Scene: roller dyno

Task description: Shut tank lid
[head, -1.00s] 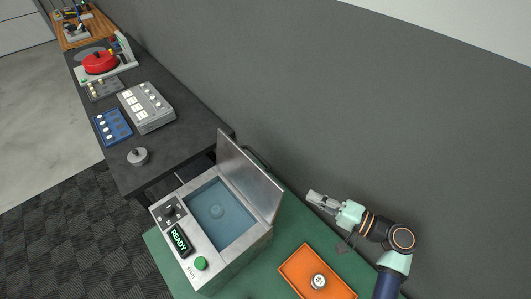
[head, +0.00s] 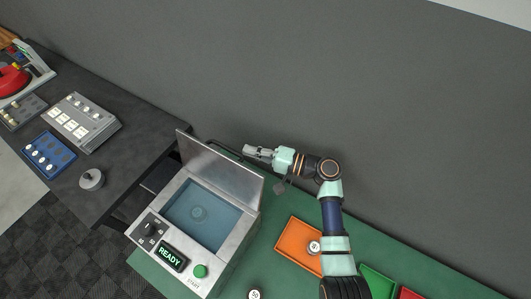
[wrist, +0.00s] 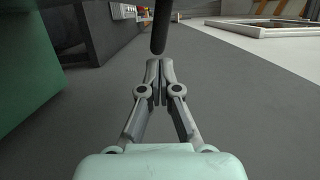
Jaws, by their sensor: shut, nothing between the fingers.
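The tank (head: 225,257) is a grey metal box with blue liquid (head: 197,213) inside. Its metal lid (head: 222,170) stands open, raised along the back side by the wall. My gripper (head: 250,149) is behind the lid, near its upper right corner, on the wall side. Whether it touches the lid cannot be told. In the wrist view my gripper (wrist: 159,65) has its fingers together with nothing between them. A dark rod (wrist: 159,30) with a rounded end shows just beyond the fingertips; what it belongs to is unclear.
The tank's front has a READY display (head: 171,257), a knob (head: 151,229) and a green button (head: 200,271). An orange tray (head: 294,243) lies right of the tank on the green bench (head: 262,262). The dark wall stands close behind my arm.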

